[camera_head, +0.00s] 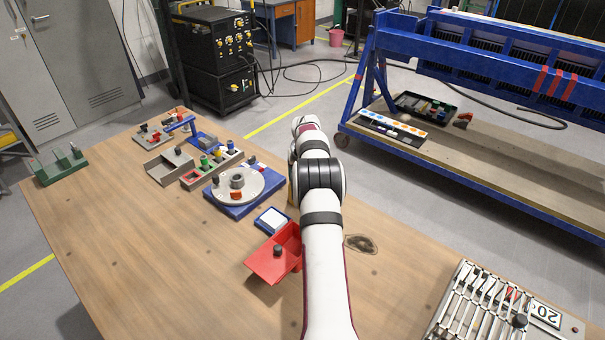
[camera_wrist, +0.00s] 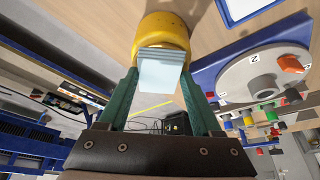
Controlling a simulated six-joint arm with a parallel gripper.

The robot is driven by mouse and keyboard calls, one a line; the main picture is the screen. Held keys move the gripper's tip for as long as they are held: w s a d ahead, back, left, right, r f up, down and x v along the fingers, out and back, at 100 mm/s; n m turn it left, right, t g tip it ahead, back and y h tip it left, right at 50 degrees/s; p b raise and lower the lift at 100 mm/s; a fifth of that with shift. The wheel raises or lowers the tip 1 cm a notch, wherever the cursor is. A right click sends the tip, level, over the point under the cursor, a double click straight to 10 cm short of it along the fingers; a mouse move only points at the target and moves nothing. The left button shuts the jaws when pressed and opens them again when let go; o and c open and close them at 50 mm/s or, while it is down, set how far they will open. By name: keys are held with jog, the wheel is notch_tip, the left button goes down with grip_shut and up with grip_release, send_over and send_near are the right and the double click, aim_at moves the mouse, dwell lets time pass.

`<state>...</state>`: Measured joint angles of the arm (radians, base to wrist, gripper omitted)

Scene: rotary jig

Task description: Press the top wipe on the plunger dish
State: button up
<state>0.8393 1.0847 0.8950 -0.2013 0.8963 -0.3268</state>
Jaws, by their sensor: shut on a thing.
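My gripper (camera_wrist: 160,80) has two green fingers, shut on a pale blue, layered piece that looks like the wipe (camera_wrist: 162,72). The wipe is in front of a round yellow body (camera_wrist: 150,30), probably the plunger dish, and overlaps it in the wrist view. I cannot tell whether they touch. My arm hides my gripper and the wipe there.
A blue-rimmed tray with a white pad (camera_head: 272,220) lies near my arm. The rotary jig (camera_head: 228,189) with a grey disc on a blue base is behind it. An open red box (camera_head: 268,265) is in front.

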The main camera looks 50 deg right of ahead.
jog(key=shift+f, duration=0.35)
jog(key=shift+r, duration=0.1)
dwell(0.6)
notch_tip(320, 180, up, 7)
jog(key=shift+f, duration=0.1)
dwell(0.4)
